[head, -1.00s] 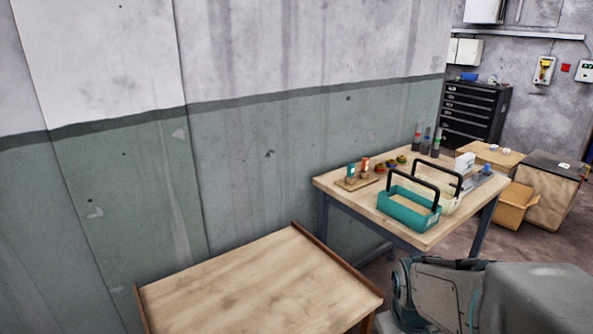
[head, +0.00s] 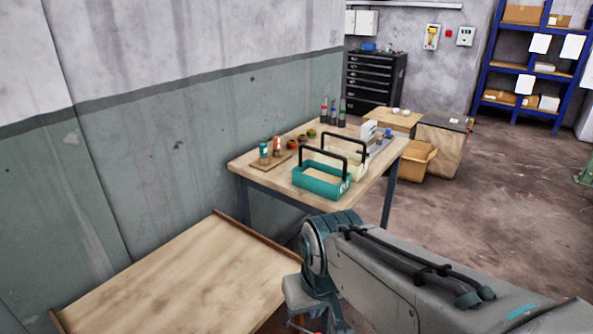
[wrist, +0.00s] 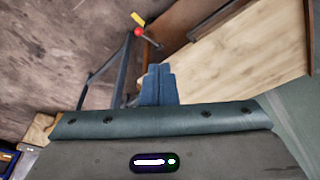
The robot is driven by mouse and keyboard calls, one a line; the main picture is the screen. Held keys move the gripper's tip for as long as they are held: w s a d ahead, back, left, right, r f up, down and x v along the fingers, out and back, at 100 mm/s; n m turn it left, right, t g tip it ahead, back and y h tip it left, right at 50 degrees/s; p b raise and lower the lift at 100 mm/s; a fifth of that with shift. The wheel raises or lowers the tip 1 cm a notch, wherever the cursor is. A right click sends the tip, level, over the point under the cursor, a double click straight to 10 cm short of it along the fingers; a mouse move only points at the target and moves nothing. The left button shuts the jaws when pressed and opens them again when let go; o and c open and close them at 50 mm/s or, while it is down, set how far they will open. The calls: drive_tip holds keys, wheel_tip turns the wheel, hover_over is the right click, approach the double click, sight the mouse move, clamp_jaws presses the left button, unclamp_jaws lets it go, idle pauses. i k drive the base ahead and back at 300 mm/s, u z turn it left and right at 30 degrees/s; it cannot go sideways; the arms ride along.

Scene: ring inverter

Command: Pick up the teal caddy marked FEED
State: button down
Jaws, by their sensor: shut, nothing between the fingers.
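The teal caddy (head: 321,182) stands upright on the far workbench (head: 262,177), near its front edge, with its black handle up. No marking on it can be read at this size. A cream caddy (head: 357,165) with a black handle stands right behind it. In the wrist view my gripper (wrist: 159,72) shows as two blue fingers shut together, with nothing between them. In the head view my arm reaches across the lower right, short of the workbench and apart from the caddy; the fingers are not clear there. The wrist view does not show the caddy.
A nearer wooden-topped table (head: 180,278) with raised brown edges stands at lower left against the wall. Small bottles, tape rolls and tubes (head: 333,111) sit behind the caddies. Cardboard boxes (head: 415,160) stand beyond the bench. The floor (head: 500,215) to the right is open.

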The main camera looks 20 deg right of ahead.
sight(321, 168)
drive_tip(key=z, duration=0.7)
drive_tip(key=k, duration=1.05)
drive_tip(key=z, duration=1.2)
drive_tip(key=i, duration=1.6)
drive_tip(key=u, duration=0.85)
drive_tip(key=i, duration=1.1)
drive_tip(key=u, duration=1.7)
drive_tip(key=i, duration=0.6)
drive_tip(key=u, duration=0.5)
